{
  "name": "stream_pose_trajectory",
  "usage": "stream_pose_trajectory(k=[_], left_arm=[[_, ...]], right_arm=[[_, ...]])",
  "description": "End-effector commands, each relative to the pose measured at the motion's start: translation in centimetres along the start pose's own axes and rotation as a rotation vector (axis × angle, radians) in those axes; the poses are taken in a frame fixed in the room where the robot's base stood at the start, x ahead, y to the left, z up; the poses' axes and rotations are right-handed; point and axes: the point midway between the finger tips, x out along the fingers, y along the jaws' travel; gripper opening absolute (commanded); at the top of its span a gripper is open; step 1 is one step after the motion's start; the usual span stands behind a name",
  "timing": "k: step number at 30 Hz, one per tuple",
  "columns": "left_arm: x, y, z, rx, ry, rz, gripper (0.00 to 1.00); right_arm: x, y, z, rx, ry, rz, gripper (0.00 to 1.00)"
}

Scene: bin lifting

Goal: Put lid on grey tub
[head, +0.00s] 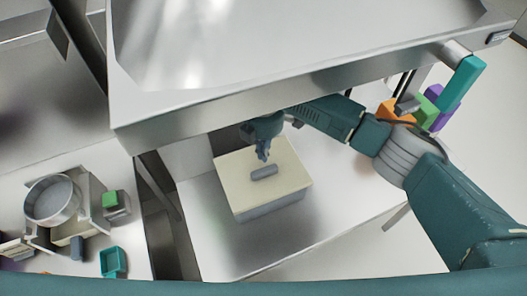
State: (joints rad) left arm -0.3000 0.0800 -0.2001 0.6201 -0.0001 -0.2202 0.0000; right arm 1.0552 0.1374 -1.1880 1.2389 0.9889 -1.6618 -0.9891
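The cream lid (238,182) has a grey bar handle (264,172) in its middle. It lies over the grey tub (270,206), whose grey wall shows below the lid's front edge. Whether the lid sits fully down on the rim cannot be told. The tub stands on the lower steel shelf. My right gripper (262,157) points down just behind the handle, close to it. The fingers are small and dark, so whether they are apart or closed, or touch the handle, is unclear. My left gripper is not in view.
A steel counter (300,75) overhangs the shelf (215,245), close above my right arm. Orange, green and purple blocks (425,110) are at the right. A round metal pot (52,200) and small boxes stand on a left surface. The shelf is free in front of the tub.

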Motion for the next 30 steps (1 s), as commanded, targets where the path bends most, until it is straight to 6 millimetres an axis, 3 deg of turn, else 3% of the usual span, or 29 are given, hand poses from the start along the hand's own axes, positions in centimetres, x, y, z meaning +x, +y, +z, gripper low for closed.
stream_pose_trajectory(k=[30], left_arm=[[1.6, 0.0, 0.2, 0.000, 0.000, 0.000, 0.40]], right_arm=[[3.2, 0.0, 0.0, 0.000, 0.000, -0.001, 0.00]])
